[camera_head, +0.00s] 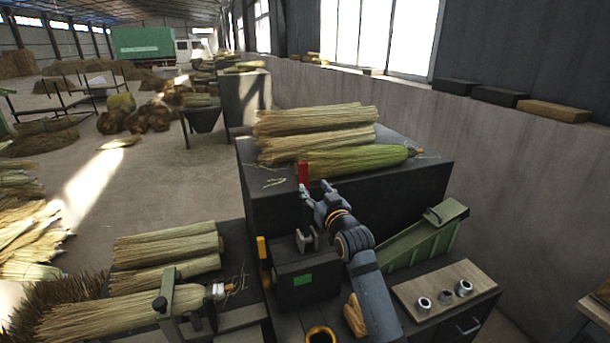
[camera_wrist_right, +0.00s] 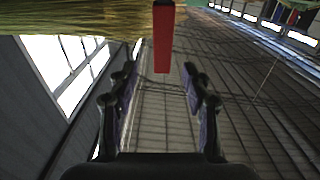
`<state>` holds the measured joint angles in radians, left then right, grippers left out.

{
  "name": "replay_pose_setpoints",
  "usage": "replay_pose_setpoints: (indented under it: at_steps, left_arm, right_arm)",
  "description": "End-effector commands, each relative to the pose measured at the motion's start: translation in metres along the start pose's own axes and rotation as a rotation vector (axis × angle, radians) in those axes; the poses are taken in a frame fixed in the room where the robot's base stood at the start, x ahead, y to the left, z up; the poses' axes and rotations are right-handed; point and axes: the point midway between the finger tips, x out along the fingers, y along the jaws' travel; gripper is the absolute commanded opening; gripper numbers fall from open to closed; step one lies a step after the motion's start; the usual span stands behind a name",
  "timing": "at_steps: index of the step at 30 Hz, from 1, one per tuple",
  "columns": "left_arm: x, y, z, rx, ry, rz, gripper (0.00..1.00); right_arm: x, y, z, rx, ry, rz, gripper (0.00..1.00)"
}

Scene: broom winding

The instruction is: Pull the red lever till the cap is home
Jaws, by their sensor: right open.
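The red lever (camera_head: 303,172) stands upright in front of the dark raised bench. In the right wrist view the red lever (camera_wrist_right: 164,40) hangs from the top edge, ahead of and roughly between my fingertips. My right gripper (camera_head: 317,191) is open and empty just below and beside the lever; I cannot tell whether it touches it. In the right wrist view the open fingers (camera_wrist_right: 160,78) show a clear gap. A small pale metal piece (camera_head: 218,290), perhaps the cap, sits at the right end of a clamped broom bundle (camera_head: 110,313). My left gripper is not in view.
Straw bundles (camera_head: 318,130) lie on the dark raised bench (camera_head: 390,190). A dark machine box (camera_head: 308,280) with a green panel stands below it. Several metal cups (camera_head: 447,297) sit on a wooden board (camera_head: 474,273) at right, near a green tray (camera_head: 415,243). Floor at left is partly clear.

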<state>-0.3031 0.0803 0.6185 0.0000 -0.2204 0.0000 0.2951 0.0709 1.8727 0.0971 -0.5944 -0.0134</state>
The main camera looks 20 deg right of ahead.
Motion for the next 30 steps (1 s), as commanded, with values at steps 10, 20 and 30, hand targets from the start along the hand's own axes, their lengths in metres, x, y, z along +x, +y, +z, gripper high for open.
replay_pose_setpoints:
  at_steps: [10, 20, 30]
  left_arm:
    - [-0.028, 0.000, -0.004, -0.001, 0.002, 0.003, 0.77]
    - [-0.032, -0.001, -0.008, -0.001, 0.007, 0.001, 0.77]
    - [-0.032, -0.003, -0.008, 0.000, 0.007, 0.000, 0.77]
  right_arm:
    - [0.068, 0.000, -0.003, 0.001, -0.003, 0.000, 0.49]
    - [0.087, 0.000, 0.001, 0.001, -0.002, 0.000, 0.49]
    - [0.087, 0.000, 0.001, 0.001, -0.002, 0.000, 0.26]
